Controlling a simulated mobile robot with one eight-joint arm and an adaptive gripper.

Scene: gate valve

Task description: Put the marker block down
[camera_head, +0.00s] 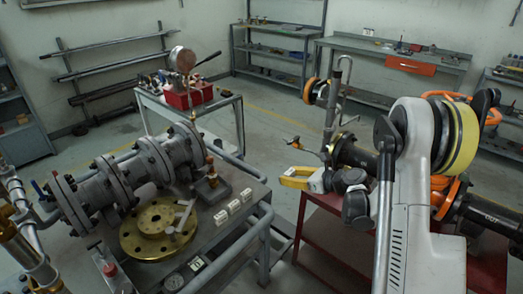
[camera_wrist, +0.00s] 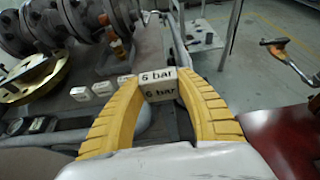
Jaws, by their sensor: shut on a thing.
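My gripper (camera_head: 288,177) has yellow fingers and hangs in the gap between the valve bench and the red stand in the head view. In the wrist view my gripper (camera_wrist: 162,80) is shut on a white marker block (camera_wrist: 158,86), which reads "6 bar" on two faces. I cannot make the held block out clearly in the head view. The grey bench (camera_head: 235,238) lies left of my gripper. Three similar white blocks (camera_head: 234,207) stand in a row near its right edge. They also show left of my fingers in the wrist view (camera_wrist: 103,88).
A flanged grey pipe (camera_head: 110,178) and a brass disc (camera_head: 158,230) take up much of the bench. A small white block (camera_head: 197,263) and a gauge (camera_head: 172,282) are at its front. A red stand (camera_head: 330,245) with pipework is to the right. A pipe rail (camera_head: 250,225) runs along the bench's side.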

